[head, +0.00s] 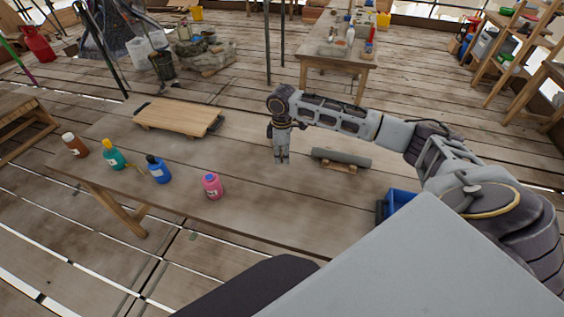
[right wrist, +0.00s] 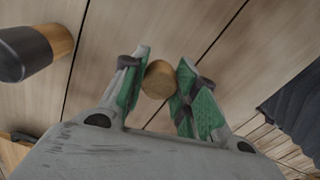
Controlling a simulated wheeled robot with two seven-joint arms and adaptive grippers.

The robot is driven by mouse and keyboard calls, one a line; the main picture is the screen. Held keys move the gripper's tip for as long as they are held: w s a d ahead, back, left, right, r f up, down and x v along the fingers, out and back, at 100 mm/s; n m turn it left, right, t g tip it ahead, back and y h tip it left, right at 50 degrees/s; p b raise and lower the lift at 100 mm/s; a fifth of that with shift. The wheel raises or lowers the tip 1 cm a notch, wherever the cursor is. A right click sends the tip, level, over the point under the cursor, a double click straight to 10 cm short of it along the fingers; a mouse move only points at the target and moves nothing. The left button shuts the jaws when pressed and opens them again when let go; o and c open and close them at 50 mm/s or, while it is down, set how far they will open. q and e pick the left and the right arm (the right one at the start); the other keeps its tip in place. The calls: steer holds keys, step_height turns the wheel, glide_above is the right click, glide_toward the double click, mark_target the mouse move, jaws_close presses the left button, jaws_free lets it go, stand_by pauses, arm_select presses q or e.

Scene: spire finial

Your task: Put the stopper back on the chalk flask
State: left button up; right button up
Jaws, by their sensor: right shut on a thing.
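My right gripper (head: 282,157) hangs pointing down above the table, left of a grey cylinder. In the right wrist view its green-padded fingers (right wrist: 166,88) are shut on a small round tan piece (right wrist: 158,79), which looks like a cork or wooden stopper. The head view does not show this piece clearly. I cannot pick out the chalk flask for sure. The grey cylinder (head: 341,157) lies on its side on a small wooden cradle (head: 338,167). A dark cylinder with a wooden end (right wrist: 30,52) shows at the left of the right wrist view. My left gripper is not in view.
Brown (head: 75,145), teal (head: 113,155), blue (head: 157,169) and pink (head: 212,186) bottles stand along the table's left and front. A wooden board (head: 178,117) lies behind them. A blue bin (head: 399,199) is at the right. The tabletop (head: 250,205) between pink bottle and bin is clear.

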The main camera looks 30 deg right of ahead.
steer(key=shift+r, duration=1.05)
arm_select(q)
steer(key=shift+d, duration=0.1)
